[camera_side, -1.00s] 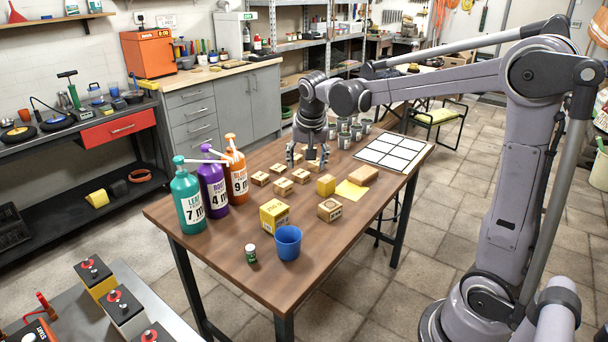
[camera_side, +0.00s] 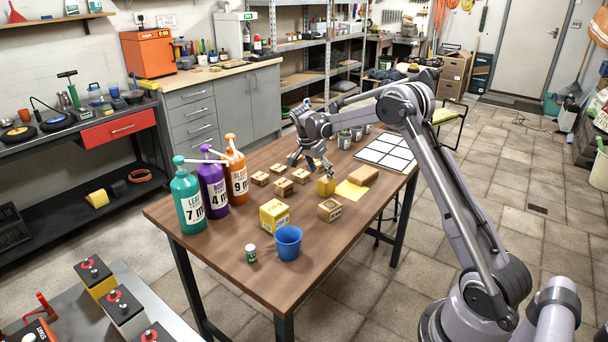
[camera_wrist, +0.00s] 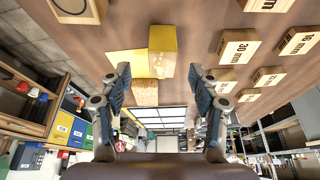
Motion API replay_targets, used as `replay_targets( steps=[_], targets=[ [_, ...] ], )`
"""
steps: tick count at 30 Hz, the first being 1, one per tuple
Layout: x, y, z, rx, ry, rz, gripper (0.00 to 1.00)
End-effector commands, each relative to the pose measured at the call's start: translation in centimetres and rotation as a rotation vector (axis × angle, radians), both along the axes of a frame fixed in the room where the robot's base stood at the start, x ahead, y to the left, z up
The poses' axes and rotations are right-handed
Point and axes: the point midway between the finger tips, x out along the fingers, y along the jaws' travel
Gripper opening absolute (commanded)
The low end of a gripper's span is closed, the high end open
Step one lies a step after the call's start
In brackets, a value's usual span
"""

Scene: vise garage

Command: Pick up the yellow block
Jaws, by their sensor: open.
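The yellow block (camera_side: 326,186) is a small plain cube standing on the brown table, left of a flat yellow sheet (camera_side: 351,190). My gripper (camera_side: 311,168) is tilted above the table, just behind and a little left of the block in the side view. In the wrist view my gripper (camera_wrist: 159,75) is open, with its two fingers wide apart and nothing between their tips. The yellow block (camera_wrist: 162,48) shows there just beyond the fingertips, near the middle of the gap, partly overlapping the yellow sheet (camera_wrist: 124,63). I see no contact.
A plain wooden block (camera_side: 363,174) lies beside the sheet, and a marked wooden block (camera_side: 329,209) stands in front. Several small labelled wooden blocks (camera_side: 283,187) lie to the left.

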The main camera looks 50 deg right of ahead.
Motion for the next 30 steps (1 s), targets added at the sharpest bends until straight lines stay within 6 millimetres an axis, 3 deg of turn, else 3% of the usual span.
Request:
replay_targets(
  steps=[3, 11, 21, 30],
  targets=[
    [-0.1, -0.7, -1.6, 0.0, -0.001, -0.001, 0.62],
    [-0.1, -1.5, -3.2, 0.001, -0.001, 0.001, 0.62],
    [-0.2, -3.5, -6.9, 0.001, -0.001, 0.001, 0.62],
    [-0.2, -3.7, -7.4, 0.001, 0.0, 0.002, 0.62]
  ],
)
